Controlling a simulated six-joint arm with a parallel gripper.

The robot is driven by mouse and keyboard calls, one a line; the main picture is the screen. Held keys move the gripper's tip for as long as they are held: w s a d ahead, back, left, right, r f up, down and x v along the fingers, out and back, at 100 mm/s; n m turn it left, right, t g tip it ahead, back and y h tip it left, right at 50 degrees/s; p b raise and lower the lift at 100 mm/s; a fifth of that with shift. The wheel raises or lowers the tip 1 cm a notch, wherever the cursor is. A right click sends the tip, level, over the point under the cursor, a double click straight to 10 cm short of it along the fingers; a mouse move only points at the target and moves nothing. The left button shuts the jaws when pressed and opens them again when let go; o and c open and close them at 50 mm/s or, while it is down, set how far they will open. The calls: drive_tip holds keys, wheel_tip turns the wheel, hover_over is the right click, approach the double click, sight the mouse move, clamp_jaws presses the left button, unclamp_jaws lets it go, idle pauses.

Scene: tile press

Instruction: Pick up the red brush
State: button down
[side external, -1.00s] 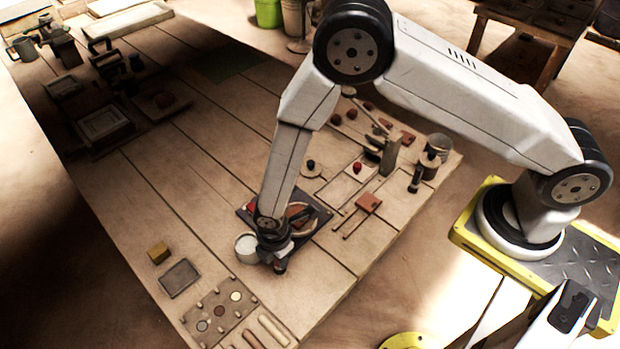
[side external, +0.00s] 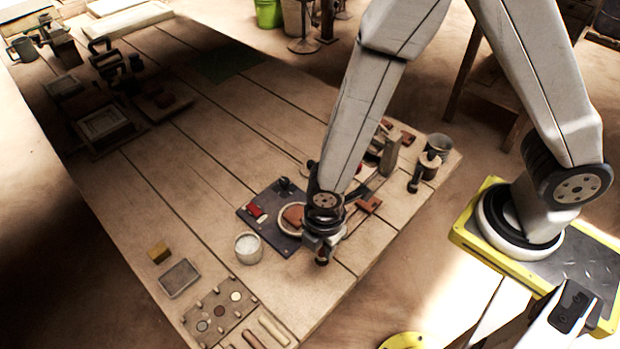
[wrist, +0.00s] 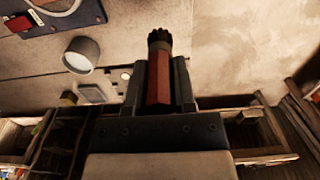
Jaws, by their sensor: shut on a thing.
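My gripper (wrist: 160,82) is shut on the red brush (wrist: 158,85) in the wrist view. The brush has a red faceted handle between the two dark fingers, and its dark bristle end points away from the palm. In the side external view my gripper (side external: 323,245) is above the table's front right part, just right of the dark board. The brush is mostly hidden there by the gripper; a dark end shows just below it.
A dark board (side external: 262,196) with a red piece and a round dish lies left of my gripper. Tools crowd the right.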

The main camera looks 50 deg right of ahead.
drive_tip(key=shift+s+d+r, duration=0.3)
drive_tip(key=shift+s, duration=0.35)
drive_tip(key=shift+s+d+r, duration=0.35)
drive_tip(key=shift+s, duration=0.25)
drive_tip(key=shift+s+d+r, duration=0.3)
drive_tip(key=shift+s, duration=0.35)
drive_tip(key=shift+w, duration=0.15)
drive_tip(key=w+a+f, duration=0.1)
drive_tip(key=w+a, duration=0.3)
drive_tip(key=w, duration=0.6)
drive_tip(key=w+a, duration=0.4)
drive_tip(key=w, duration=0.6)
drive_tip(key=shift+w+a+f, duration=0.15)
drive_tip(key=shift+w+f, duration=0.2)
drive_tip(key=shift+w, duration=0.05)
drive_tip(key=shift+f, duration=0.15)
drive_tip(key=shift+f, duration=2.8)
drive_tip(key=shift+s+f, duration=0.1)
drive_tip(key=shift+f, duration=0.55)
drive_tip(key=shift+r, duration=0.1)
